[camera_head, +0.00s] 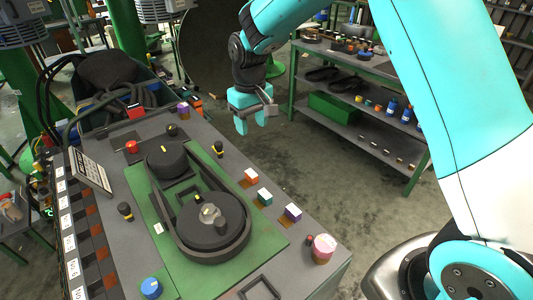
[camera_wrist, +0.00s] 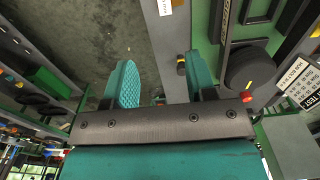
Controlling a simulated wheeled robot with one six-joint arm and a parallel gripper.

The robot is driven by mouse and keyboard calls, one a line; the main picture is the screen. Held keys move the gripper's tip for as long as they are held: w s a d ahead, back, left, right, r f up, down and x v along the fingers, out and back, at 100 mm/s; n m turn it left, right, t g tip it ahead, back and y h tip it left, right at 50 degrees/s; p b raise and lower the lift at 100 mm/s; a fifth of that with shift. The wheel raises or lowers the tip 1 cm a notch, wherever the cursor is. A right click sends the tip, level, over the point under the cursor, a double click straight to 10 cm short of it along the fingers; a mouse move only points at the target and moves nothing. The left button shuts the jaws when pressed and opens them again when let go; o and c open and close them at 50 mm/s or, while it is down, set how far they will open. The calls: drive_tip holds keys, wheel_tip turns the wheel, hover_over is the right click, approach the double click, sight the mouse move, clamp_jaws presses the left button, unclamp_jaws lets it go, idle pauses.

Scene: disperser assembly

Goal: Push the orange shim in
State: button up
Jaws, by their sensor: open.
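The orange shim (camera_head: 251,175) is a small block with orange and white faces. In the head view it stands at the right edge of the green plate on the grey workbench. My gripper (camera_head: 252,120) hangs in the air above and behind it, past the bench's right edge, apart from the shim. In the wrist view my gripper (camera_wrist: 163,85) has its two teal fingers spread with nothing held between them. I cannot make out the orange shim clearly in the wrist view.
Two dark pulleys with a belt (camera_head: 207,222) fill the green plate (camera_head: 275,240). A shelf (camera_head: 360,90) stands beyond open floor.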

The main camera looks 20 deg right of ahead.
drive_tip(key=s+a+r+n+y+b, duration=0.1)
drive_tip(key=s+a+r, duration=0.1)
drive_tip(key=s, duration=0.7)
drive_tip(key=s+a+r+n+y+b, duration=0.1)
drive_tip(key=s+r, duration=0.3)
drive_tip(key=s, duration=0.5)
drive_tip(key=shift+s+a+r+n+y+b, duration=0.15)
drive_tip(key=shift+a+r+n+y+b, duration=0.25)
drive_tip(key=shift+b, duration=0.35)
drive_tip(key=shift+f, duration=0.15)
